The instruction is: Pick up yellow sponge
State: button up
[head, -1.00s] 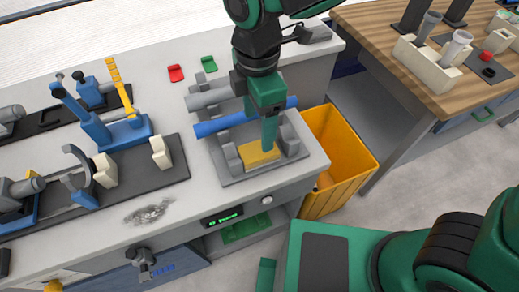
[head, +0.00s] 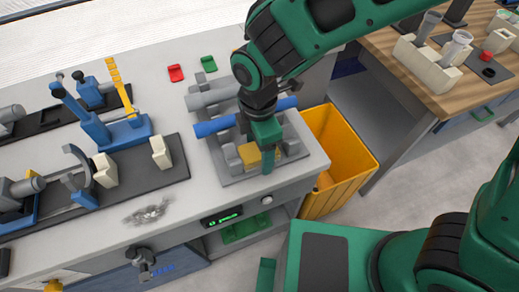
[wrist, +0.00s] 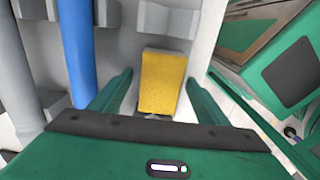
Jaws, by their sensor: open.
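The yellow sponge (head: 252,156) lies in the grey pipe holder (head: 228,180) at the front right of the workbench. In the wrist view the sponge (wrist: 163,82) is a yellow block between my two green fingers, with a gap on each side. My gripper (head: 263,165) is open and empty, low over the sponge in the head view and partly covering it. In the wrist view my gripper (wrist: 160,90) has its fingers spread at the near end of the sponge. Whether the fingertips touch the holder cannot be told.
A blue pipe (head: 214,127) lies in the holder beside the sponge, with a grey pipe (head: 208,98) behind it. The holder's grey uprights stand close around the sponge. A yellow bin (head: 345,160) stands right of the bench.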

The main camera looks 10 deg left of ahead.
jog(key=c, duration=1.2)
notch_tip(320, 180, up, 10)
jog(key=shift+r, duration=0.1)
jog(key=shift+o, duration=0.8)
